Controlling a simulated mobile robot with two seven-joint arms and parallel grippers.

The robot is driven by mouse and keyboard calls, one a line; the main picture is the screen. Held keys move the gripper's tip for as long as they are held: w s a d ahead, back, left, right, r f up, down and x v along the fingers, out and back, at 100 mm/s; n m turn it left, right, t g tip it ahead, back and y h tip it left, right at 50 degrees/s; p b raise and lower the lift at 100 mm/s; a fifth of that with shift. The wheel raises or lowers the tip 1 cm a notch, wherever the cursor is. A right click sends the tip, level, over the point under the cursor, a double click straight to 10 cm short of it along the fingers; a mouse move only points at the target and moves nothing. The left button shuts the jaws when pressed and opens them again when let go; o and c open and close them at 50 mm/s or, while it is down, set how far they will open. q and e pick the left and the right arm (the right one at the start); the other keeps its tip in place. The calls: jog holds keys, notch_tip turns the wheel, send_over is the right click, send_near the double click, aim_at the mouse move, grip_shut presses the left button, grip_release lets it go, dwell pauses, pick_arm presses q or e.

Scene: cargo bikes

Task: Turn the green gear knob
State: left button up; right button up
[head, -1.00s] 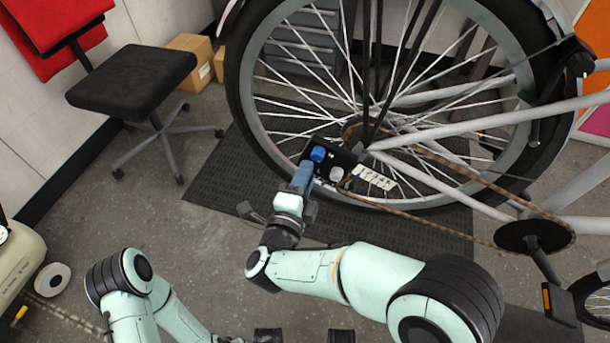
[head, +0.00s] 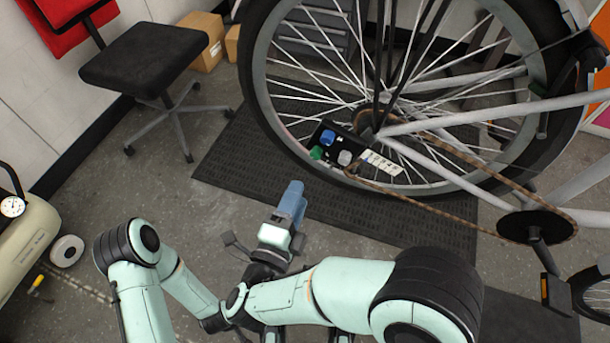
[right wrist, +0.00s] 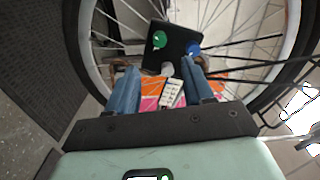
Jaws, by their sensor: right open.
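The green gear knob (head: 317,153) sits at the lower left corner of a black box (head: 335,136) beside the rear wheel's hub. It also shows in the right wrist view (right wrist: 159,39), ahead of the fingers. A blue knob (head: 327,138) and a pale grey knob (head: 345,158) are on the same box. My right gripper (head: 292,190) has blue fingers. It is open and empty, apart from the green knob, below and left of it in the head view. Part of my left arm shows at the lower left, but its gripper cannot be made out.
The bike's spoked rear wheel (head: 256,100) and brown chain (head: 440,205) surround the box. A labelled strip (head: 382,164) lies at its right. A dark mat (head: 235,163) covers the floor below. A black stool (head: 145,58) stands at the left.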

pick_arm(q)
jog(key=shift+w+r, duration=0.3)
pick_arm(e)
jog(key=shift+v, duration=1.25)
